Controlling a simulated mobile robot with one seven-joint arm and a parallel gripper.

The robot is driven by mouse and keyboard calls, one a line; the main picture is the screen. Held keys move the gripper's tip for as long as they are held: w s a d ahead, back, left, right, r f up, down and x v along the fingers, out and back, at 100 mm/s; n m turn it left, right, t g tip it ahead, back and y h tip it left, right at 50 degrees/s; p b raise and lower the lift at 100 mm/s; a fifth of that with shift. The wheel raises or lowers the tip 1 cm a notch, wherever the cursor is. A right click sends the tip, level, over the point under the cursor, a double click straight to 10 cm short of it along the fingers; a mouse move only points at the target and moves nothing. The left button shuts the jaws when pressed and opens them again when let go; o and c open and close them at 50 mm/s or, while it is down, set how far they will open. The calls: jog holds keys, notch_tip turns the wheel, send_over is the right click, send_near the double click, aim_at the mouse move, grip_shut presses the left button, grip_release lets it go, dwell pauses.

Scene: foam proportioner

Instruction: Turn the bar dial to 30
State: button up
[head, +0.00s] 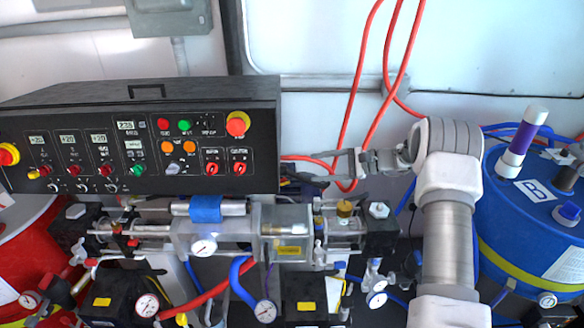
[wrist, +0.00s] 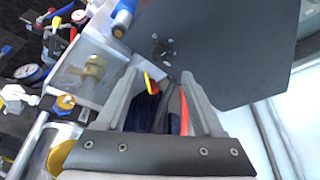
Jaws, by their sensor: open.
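The black control panel (head: 140,98) spans the left and middle of the head view. Its face carries several small lit displays, including one (head: 126,126) at the right of their row, with small red, green and black knobs below. I cannot tell which knob is the bar dial; its label and setting are too small to read. My gripper (head: 314,168) is open, just right of the panel's right end, fingers pointing left. In the wrist view my gripper (wrist: 160,76) faces the panel's dark side plate (wrist: 225,45). I see nothing held between the fingers.
Red hoses (head: 362,95) hang behind my gripper, and one passes close to its fingers. The pump assembly (head: 285,230) with gauges lies below the panel. A blue drum (head: 545,215) stands at right, a red drum (head: 25,245) at left. Space before the panel's face looks clear.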

aim_at(283, 171)
jog(key=p+x, duration=0.1)
jog(key=x, duration=0.8)
jog(key=shift+p, duration=0.3)
grip_shut()
